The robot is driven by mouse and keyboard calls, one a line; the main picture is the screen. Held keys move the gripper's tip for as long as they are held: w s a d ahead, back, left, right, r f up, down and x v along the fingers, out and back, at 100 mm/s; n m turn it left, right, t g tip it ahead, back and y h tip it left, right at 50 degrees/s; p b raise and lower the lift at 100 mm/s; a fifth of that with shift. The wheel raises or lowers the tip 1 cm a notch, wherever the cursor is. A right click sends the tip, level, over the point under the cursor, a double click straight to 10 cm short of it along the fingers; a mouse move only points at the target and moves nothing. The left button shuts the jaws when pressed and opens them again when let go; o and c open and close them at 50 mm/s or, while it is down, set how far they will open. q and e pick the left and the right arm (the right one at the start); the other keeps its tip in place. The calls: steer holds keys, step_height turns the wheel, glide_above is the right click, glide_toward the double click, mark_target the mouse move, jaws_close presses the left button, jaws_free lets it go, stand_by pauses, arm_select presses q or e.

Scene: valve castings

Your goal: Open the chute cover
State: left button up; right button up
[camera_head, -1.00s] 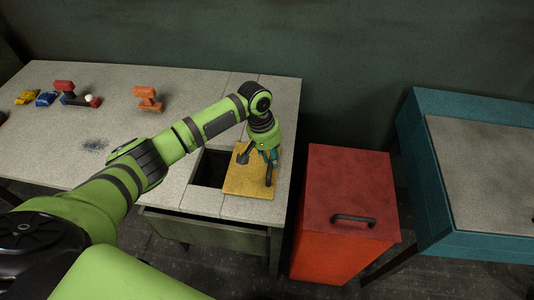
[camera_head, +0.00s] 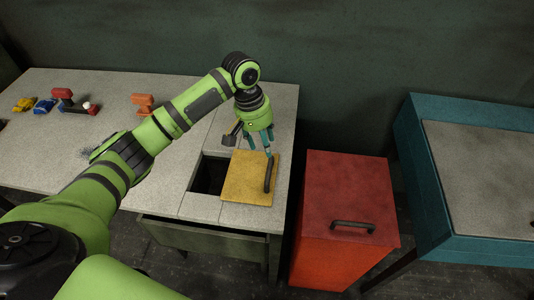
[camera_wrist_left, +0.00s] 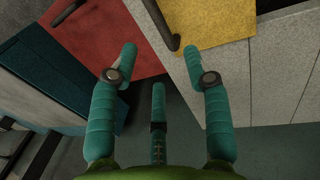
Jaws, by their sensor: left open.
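The chute cover is a yellow plate (camera_head: 240,180) with a dark bar handle (camera_head: 269,176) along its right side. It lies flat on the right end of the grey bench. A dark rectangular opening (camera_head: 208,176) shows directly left of the plate; I cannot tell how far it runs under it. My left gripper (camera_head: 259,145) is open and empty above the plate's back edge, near the handle's far end. In the left wrist view the plate (camera_wrist_left: 210,22) and its handle (camera_wrist_left: 160,22) show beyond the spread teal fingers (camera_wrist_left: 160,62). My right gripper is out of view.
A red bin (camera_head: 348,205) with a dark lid handle stands right of the bench, across a narrow gap. A blue-framed table (camera_head: 430,180) is further right. Yellow, blue, red and orange castings (camera_head: 143,103) sit on the bench's left half.

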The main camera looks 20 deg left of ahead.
arm_select(q)
steer(key=shift+a+r, duration=0.15)
steer(key=shift+r, duration=0.55)
steer(key=shift+a+r, duration=0.1)
steer(key=shift+r, duration=0.6)
